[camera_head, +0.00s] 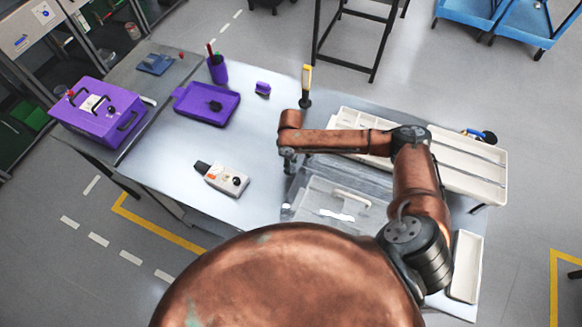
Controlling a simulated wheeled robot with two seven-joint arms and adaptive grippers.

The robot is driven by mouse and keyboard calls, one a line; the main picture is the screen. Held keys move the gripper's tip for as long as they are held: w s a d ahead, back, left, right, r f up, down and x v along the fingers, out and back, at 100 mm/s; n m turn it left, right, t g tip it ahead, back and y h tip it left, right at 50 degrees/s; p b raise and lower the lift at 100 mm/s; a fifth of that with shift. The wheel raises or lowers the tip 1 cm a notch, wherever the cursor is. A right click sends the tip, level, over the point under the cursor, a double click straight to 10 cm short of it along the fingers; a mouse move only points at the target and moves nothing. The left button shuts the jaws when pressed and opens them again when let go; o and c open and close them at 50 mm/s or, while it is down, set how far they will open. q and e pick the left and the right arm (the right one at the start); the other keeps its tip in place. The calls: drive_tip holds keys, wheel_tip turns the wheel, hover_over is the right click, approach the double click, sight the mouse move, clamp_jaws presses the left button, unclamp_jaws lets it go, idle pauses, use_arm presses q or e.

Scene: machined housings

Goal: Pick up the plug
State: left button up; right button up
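A small black round part (215,105), possibly the plug, lies in the purple tray (190,113) on the left half of the table. Another black round piece (236,181) sits on a white and grey device with a dark end (218,175). I cannot tell for sure which one is the plug. My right gripper (289,163) is small and dark, pointing down beside the clear box, to the right of the tray and the white device. Its fingers are too small to tell open from shut. My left gripper is not in view.
A clear lidded box (318,199) stands below my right forearm. White trays (465,165) line the table's right side. A purple case (97,112), a purple cup (217,69) and a yellow-handled tool (306,82) stand around the left and back.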

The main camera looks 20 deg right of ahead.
drive_tip(key=shift+c, duration=0.6)
clamp_jaws()
